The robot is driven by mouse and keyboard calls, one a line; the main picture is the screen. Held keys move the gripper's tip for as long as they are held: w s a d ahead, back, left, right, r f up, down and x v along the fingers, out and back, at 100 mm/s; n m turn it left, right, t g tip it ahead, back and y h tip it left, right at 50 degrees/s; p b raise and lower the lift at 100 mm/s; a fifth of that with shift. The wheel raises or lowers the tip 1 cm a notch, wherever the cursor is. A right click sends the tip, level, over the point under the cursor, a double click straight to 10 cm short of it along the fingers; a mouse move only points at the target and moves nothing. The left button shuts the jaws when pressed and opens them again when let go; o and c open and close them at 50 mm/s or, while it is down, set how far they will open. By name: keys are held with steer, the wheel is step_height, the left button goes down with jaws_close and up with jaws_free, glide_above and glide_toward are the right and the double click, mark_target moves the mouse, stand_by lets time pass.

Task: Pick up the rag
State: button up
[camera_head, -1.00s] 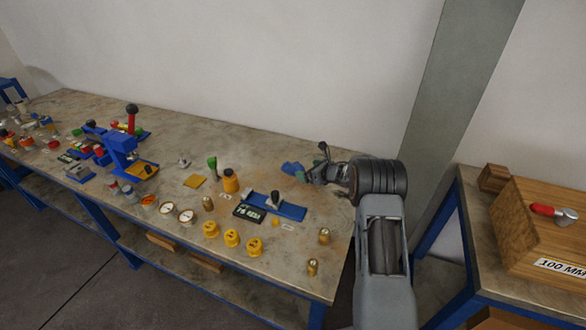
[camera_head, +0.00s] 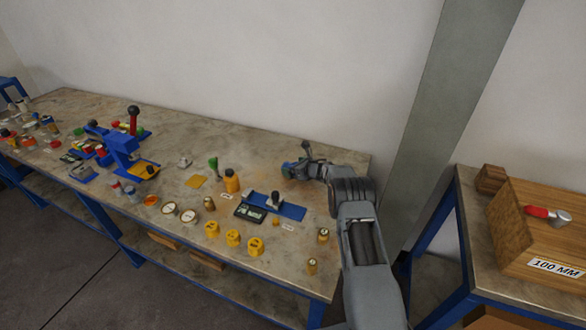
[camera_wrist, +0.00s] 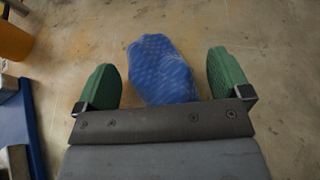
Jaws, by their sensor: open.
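The blue rag (camera_wrist: 160,68) lies crumpled on the workbench, with a pale pattern on it. In the wrist view it sits between the two green fingertips of my gripper (camera_wrist: 168,82), with a gap on each side. Its near end is hidden behind the dark gripper body. In the head view my gripper (camera_head: 296,168) is low over the bench's back right part, and only a little blue of the rag (camera_head: 287,168) shows beside it. My gripper is open.
A blue stand (camera_head: 276,206) and an orange bottle (camera_head: 232,181) are left of my gripper on the workbench (camera_head: 330,262). Several yellow caps and brass fittings stand nearer the front edge. A wooden box (camera_head: 545,222) is on another bench at right. The wall rises behind.

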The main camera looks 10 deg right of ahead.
steer(key=c, duration=1)
steer(key=shift+r, duration=0.15)
